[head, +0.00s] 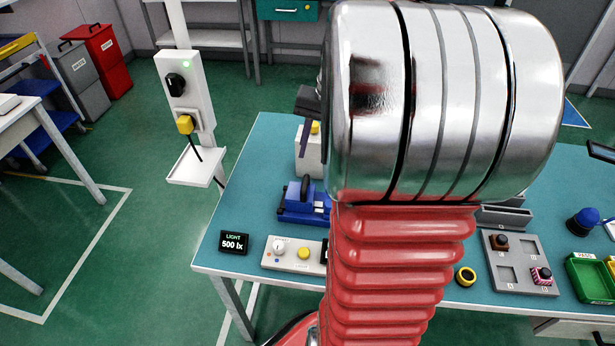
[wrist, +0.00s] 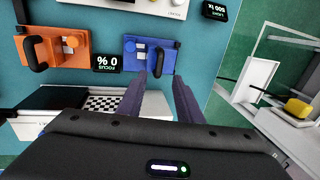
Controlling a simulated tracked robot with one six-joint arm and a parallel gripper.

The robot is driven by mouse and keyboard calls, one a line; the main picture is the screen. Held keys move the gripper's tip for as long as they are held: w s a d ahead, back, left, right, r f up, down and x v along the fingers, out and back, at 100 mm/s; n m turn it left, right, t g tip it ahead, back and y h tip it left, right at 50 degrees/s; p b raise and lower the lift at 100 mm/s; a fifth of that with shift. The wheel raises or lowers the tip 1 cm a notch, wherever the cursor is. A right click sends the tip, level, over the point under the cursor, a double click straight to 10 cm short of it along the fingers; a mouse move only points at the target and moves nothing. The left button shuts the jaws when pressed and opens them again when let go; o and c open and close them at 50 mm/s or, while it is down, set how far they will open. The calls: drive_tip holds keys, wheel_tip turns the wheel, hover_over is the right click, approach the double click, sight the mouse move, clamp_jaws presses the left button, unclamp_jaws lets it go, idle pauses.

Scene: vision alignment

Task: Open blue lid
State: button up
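The blue lid (head: 305,203) sits on a blue fixture on the teal table, just left of my arm in the head view. Its dark handle stands up. In the wrist view the blue lid (wrist: 147,50) appears upper centre, with a black curved handle (wrist: 158,62) at its right side. My gripper (wrist: 160,78) is open, its two dark fingers apart and pointing at the handle's near end. The handle lines up with the gap between the fingertips. I cannot tell whether the fingers reach around it. Nothing is held. The lid looks closed.
An orange lid (wrist: 52,50) with a black handle lies left of the blue one in the wrist view. A focus display (wrist: 107,63) reading 0 % sits between them. A checkered plate (wrist: 103,103) is below. A light display (head: 234,243) stands at the table's left edge.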

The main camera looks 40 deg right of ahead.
sight(305, 183)
drive_tip(key=f, duration=0.3)
drive_tip(key=w+f, duration=0.1)
drive_tip(key=f, duration=0.2)
drive_tip(key=a+f, duration=0.1)
drive_tip(key=f, duration=0.3)
drive_tip(key=shift+w+a+f, duration=0.1)
drive_tip(key=shift+w, duration=0.2)
clamp_jaws()
